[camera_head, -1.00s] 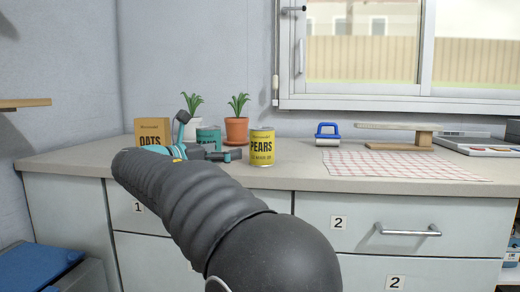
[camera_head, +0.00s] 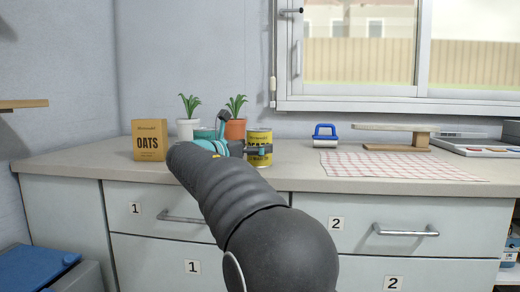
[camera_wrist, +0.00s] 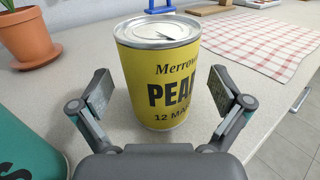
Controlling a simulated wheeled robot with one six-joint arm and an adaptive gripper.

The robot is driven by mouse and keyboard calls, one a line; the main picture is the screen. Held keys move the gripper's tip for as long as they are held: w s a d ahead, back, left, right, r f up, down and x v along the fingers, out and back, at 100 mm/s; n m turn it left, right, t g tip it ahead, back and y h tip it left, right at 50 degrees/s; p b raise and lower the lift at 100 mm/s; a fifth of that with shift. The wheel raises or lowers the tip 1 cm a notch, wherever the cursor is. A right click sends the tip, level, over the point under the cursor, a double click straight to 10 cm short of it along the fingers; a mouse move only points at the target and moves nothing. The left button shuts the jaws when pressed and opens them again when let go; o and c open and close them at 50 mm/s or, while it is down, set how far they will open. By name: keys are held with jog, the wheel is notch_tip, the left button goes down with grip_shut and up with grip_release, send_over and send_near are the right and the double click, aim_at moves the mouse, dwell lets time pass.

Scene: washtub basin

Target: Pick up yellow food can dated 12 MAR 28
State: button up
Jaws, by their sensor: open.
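The yellow can (camera_wrist: 150,75), labelled PEARS with "12 MA" readable below, stands upright on the counter in the wrist view. Its right side of the label is turned out of sight. In the head view the yellow can (camera_head: 259,137) is partly covered by my gripper (camera_head: 250,150). My gripper (camera_wrist: 160,105) is open in the wrist view, with one finger on each side of the can's front and a gap to each side. The fingers do not appear to touch it.
A teal can (camera_wrist: 30,140) stands close on the left, near my gripper. A terracotta pot (camera_wrist: 28,38) is behind it. An OATS box (camera_head: 150,140) stands further left. A checked cloth (camera_head: 395,166) lies to the right, with clear counter between.

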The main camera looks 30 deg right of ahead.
jog(key=shift+x, duration=0.9)
jog(key=shift+r, duration=0.1)
jog(key=c, duration=1.6)
